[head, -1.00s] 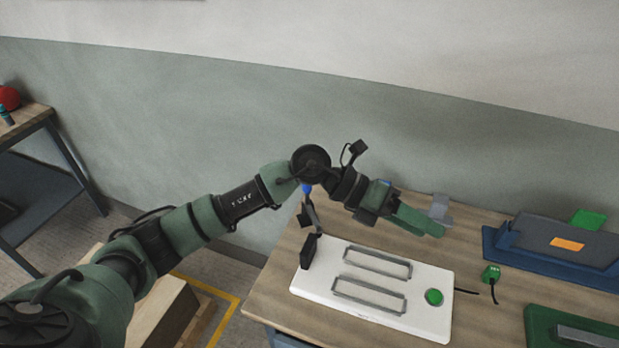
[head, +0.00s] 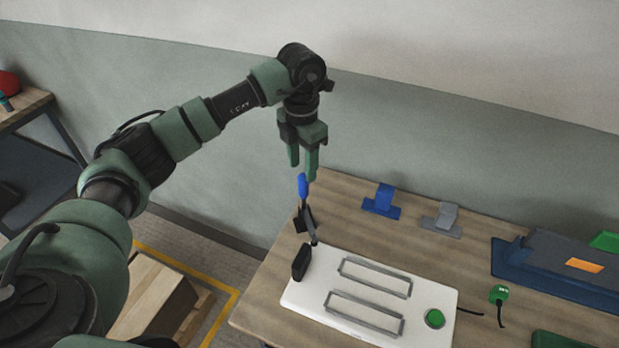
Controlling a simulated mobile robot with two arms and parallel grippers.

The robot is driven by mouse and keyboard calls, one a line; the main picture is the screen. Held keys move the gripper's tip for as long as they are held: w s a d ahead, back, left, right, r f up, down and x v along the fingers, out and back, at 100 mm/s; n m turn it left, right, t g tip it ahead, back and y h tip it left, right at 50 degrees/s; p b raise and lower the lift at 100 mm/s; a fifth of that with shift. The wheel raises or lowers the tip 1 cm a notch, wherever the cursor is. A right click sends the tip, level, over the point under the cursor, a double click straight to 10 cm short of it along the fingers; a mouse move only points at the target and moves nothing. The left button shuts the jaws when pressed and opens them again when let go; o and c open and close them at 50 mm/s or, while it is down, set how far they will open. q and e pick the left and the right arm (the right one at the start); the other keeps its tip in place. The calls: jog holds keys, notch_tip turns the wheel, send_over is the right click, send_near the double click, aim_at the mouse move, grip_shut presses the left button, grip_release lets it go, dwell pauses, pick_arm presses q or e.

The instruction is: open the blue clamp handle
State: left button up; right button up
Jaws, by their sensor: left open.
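The blue clamp handle (head: 303,186) stands upright at the top of a dark toggle clamp (head: 307,222) at the left back corner of the white plate (head: 372,297). A black block (head: 301,262) is at the plate's left edge, by the clamp's lower end. My left gripper (head: 303,172) points down with its green fingers apart, right at the top of the blue handle. I cannot tell whether the fingers touch the handle or are in front of or behind it. My right gripper is not in view.
Two grey frames (head: 376,277) and a green button (head: 434,318) are on the plate. A blue bracket (head: 381,201) and a grey bracket (head: 442,219) stand behind it. A blue mould (head: 556,267) and a green cable box (head: 498,294) are at the right.

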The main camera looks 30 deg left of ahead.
aim_at(302, 188)
pick_arm(q)
jog(key=shift+w+f, duration=0.2)
jog(key=shift+f, duration=0.05)
jog(key=shift+s+f+p, duration=0.15)
jog(key=shift+f+p, duration=0.2)
jog(key=f+p, duration=0.1)
jog(key=s+f, duration=0.1)
jog(key=f, duration=0.1)
jog(key=shift+s+f+p, duration=0.15)
jog(key=shift+f+p, duration=0.05)
jog(key=shift+p, duration=0.15)
jog(key=shift+w+f, duration=0.15)
jog(key=shift+f, duration=0.4)
jog(key=shift+w+f, duration=0.15)
jog(key=shift+f, duration=0.4)
jog(key=shift+w+d+f+p, duration=0.1)
jog(key=shift+f+p, duration=0.15)
jog(key=shift+p, duration=0.05)
jog(key=c, duration=0.9)
grip_shut()
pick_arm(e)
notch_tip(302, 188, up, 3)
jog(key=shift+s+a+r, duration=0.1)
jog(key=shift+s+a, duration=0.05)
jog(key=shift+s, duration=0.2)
